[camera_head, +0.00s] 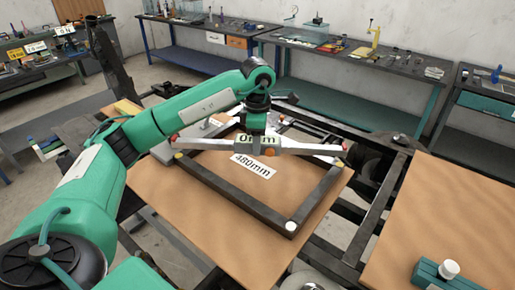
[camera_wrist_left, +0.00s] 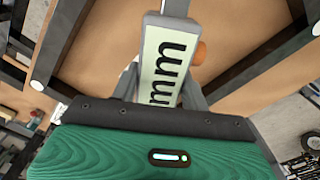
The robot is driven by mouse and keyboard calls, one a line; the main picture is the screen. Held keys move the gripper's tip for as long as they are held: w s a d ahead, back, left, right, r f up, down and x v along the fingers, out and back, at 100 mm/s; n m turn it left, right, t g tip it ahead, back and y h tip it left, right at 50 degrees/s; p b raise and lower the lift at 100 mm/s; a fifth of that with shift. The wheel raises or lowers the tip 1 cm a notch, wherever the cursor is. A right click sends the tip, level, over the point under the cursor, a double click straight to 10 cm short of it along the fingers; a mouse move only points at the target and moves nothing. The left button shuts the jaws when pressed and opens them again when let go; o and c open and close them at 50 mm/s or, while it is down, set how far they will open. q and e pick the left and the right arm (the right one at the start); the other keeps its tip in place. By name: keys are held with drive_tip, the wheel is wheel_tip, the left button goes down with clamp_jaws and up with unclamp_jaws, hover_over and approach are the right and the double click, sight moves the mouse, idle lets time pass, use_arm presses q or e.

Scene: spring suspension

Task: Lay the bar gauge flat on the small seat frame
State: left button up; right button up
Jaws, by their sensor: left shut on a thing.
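The bar gauge (camera_head: 215,144) is a long grey-white bar with red marks near its ends and a pale display reading in mm. My left gripper (camera_head: 257,132) is shut on its middle from above. The gauge spans across the small seat frame (camera_head: 238,204), a dark square frame with light dots at its corners, lying on a brown board. Whether the gauge touches the frame or hangs just above it, I cannot tell. My right gripper is not in view.
A "480mm" label (camera_head: 253,165) shows inside the frame. Dark metal rails (camera_head: 372,215) run to the right of the board. A second brown board (camera_head: 440,215) carries a teal block with a white knob (camera_head: 447,270). Workbenches stand along the back wall.

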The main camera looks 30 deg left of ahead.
use_arm(q)
wheel_tip(320, 180, down, 3)
drive_tip(key=shift+f+p, duration=0.1)
drive_tip(key=shift+p, duration=0.35)
drive_tip(key=shift+f, duration=0.1)
drive_tip(key=shift+f, duration=0.15)
drive_tip(key=o, duration=1.2)
